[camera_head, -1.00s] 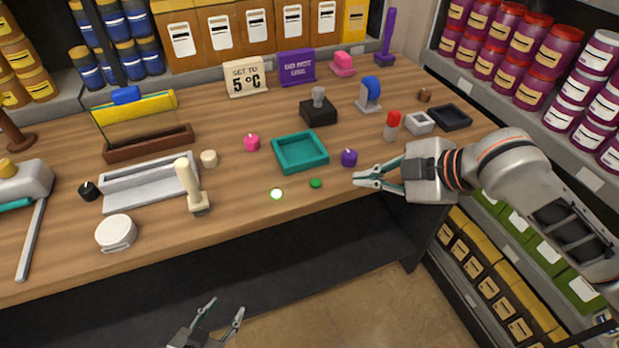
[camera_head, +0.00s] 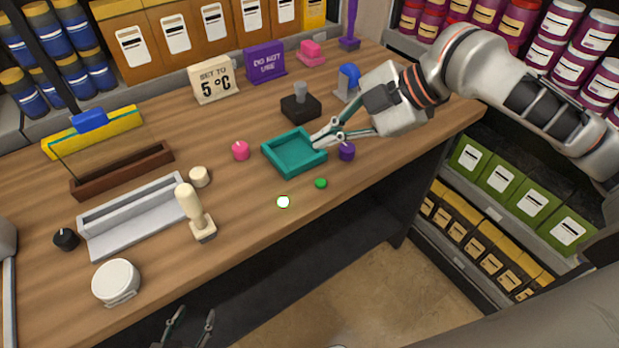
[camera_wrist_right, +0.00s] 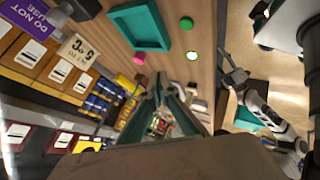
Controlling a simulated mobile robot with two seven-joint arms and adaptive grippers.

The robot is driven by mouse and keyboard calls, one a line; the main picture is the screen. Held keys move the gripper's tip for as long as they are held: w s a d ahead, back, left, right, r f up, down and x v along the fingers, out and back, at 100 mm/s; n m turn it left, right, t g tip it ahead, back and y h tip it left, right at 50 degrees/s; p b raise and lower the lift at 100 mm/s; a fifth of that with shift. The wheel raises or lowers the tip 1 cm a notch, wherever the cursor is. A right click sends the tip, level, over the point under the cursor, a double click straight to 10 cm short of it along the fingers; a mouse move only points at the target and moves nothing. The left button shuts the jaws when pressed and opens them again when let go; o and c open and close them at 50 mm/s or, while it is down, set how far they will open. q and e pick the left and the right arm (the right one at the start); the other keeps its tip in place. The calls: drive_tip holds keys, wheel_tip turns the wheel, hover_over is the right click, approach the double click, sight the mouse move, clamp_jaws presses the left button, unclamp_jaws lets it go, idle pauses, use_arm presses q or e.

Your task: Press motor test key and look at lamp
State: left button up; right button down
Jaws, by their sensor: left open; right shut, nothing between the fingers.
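A small green button (camera_head: 320,183) lies near the table's front edge; it also shows in the right wrist view (camera_wrist_right: 186,23). Neither carries a readable label, so I cannot tell which is key or lamp. My right gripper (camera_head: 316,141) is shut and empty, its tips by the right side of the teal tray (camera_head: 268,158), behind the green button and apart from it. My left gripper (camera_head: 190,322) is open and empty, low in front of the table.
A purple knob (camera_head: 347,151) stands just below my right gripper, and a pink knob (camera_head: 241,150) left of the tray. A cream lever (camera_head: 192,207) rises left of the glowing disc. A black block with a grey stick (camera_head: 301,105) stands behind the tray. Wood around the disc is clear.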

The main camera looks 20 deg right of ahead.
sight(324, 183)
use_arm(q)
drive_tip(key=shift+d, duration=0.1)
drive_tip(key=shift+f, duration=0.15)
use_arm(e)
drive_tip(key=shift+f, duration=0.1)
wheel_tip(324, 183, down, 4)
drive_tip(key=b, duration=0.4)
drive_tip(key=shift+b, duration=0.35)
wheel_tip(324, 183, down, 2)
drive_tip(key=b, duration=0.3)
drive_tip(key=shift+f, duration=0.25)
drive_tip(key=shift+f+b, duration=0.3)
drive_tip(key=shift+f, duration=0.6)
use_arm(q)
wheel_tip(324, 183, down, 7)
drive_tip(key=a, duration=0.1)
drive_tip(key=shift+a+y, duration=0.3)
use_arm(e)
drive_tip(key=shift+f, duration=0.15)
use_arm(q)
drive_tip(key=shift+s+d+f, duration=0.1)
drive_tip(key=shift+s+d, duration=0.05)
drive_tip(key=shift+s, duration=0.05)
use_arm(e)
drive_tip(key=shift+f, duration=0.1)
